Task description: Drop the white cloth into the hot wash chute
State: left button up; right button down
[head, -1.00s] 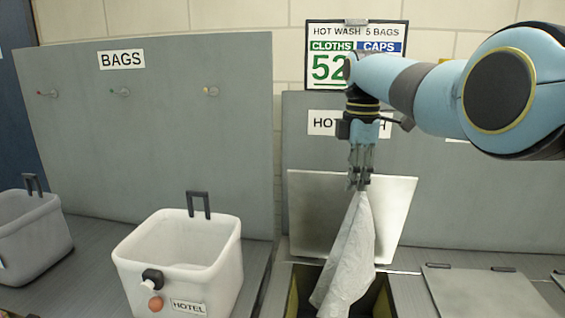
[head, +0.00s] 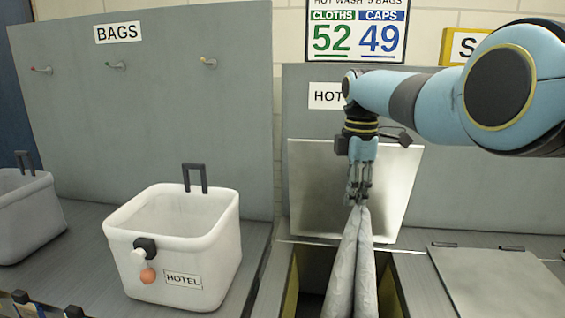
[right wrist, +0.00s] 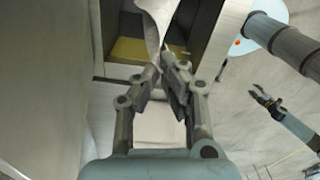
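The white cloth (head: 366,268) hangs in two folds from my right gripper (head: 358,198), which is shut on its top end. It hangs over the open hot wash chute (head: 308,268); its lower end runs out of the head view. The chute lid (head: 310,190) stands raised behind the opening. In the right wrist view the fingers (right wrist: 165,68) pinch the cloth (right wrist: 152,22) above the chute's yellow inner wall (right wrist: 128,50). My left gripper (right wrist: 266,98) shows at the right of that view with its fingers apart, empty; it is outside the head view.
A white HOTEL bag (head: 205,250) with a dark handle stands left of the chute. Another bag (head: 25,215) is at the far left. A closed lid (head: 490,285) lies right of the chute. A counter sign (head: 358,30) reads cloths 52, caps 49.

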notch_tip(320, 180, down, 10)
jog(key=b, duration=0.8)
jog(key=shift+f, duration=0.15)
jog(key=c, duration=2)
grip_release()
jog(key=o, duration=1.8)
jog(key=shift+o, duration=0.2)
notch_tip(320, 180, up, 6)
jog(key=p, duration=0.5)
jog(key=shift+f, duration=0.2)
